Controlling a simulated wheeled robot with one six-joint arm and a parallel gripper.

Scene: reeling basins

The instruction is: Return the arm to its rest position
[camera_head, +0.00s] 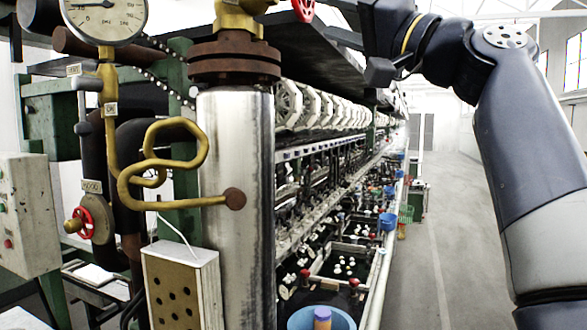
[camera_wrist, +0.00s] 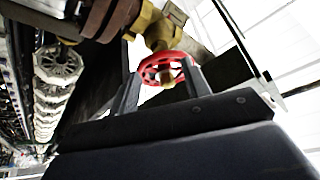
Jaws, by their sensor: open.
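My gripper (camera_wrist: 161,70) is open, with nothing held between its two dark fingers. In the wrist view, a red handwheel (camera_wrist: 160,60) on a brass valve shows beyond and between the fingertips. I cannot tell whether a fingertip touches it. In the head view, my gripper (camera_head: 345,38) is at the top centre, pointing left towards the red handwheel (camera_head: 303,9), which is cut by the top edge. My arm (camera_head: 525,140) is raised and bent, coming up from the lower right.
A steel column (camera_head: 237,150) with a rusty flange stands left of my gripper, beside a pressure gauge (camera_head: 105,15) and bent brass pipe (camera_head: 150,180). A long reeling machine (camera_head: 330,110) runs back. A blue basin (camera_head: 345,318) is below. The aisle floor (camera_head: 430,240) is clear.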

